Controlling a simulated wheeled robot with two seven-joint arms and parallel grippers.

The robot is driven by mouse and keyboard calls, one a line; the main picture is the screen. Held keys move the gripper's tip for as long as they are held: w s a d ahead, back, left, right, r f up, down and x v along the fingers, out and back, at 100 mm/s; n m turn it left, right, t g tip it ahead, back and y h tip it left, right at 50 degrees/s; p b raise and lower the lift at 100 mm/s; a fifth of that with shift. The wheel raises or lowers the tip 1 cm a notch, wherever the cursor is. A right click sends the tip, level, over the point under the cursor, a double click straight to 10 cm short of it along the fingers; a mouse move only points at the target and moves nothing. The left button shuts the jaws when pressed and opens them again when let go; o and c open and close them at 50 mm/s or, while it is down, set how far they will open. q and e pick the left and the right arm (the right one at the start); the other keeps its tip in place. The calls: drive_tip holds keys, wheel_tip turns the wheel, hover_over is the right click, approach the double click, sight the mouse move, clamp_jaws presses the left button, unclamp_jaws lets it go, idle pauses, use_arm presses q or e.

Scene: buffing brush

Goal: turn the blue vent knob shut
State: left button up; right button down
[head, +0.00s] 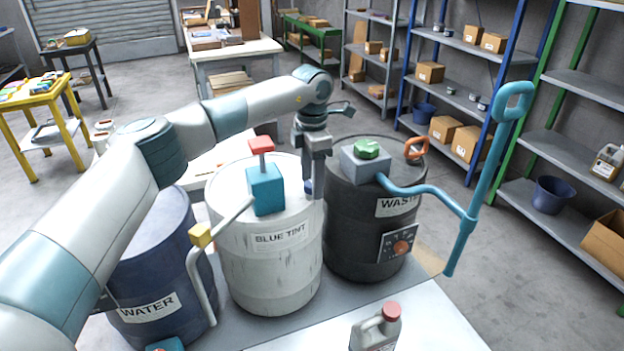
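A small blue knob (308,187) shows at the right rim of the top of the white BLUE TINT drum (270,272). It is mostly hidden by my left gripper. My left gripper (314,190) points down at the gap between this drum and the black WASTE drum (350,235). Its fingers are right at the knob, but they overlap in this view, so I cannot tell whether they are open or touch it. The knob's turn position is hidden. My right gripper is not in view.
A teal pump block (265,190) with a red top stands on the white drum. A green knob (367,149) and a blue pipe with a tall handle (489,160) are on the WASTE drum. A blue WATER drum (150,270) stands left. A jug (375,332) stands in front.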

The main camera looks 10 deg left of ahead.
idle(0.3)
use_arm(q)
drive_tip(key=shift+r, duration=0.65)
wheel_tip(320, 180, up, 16)
drive_tip(key=b, duration=0.2)
drive_tip(key=shift+b, duration=0.3)
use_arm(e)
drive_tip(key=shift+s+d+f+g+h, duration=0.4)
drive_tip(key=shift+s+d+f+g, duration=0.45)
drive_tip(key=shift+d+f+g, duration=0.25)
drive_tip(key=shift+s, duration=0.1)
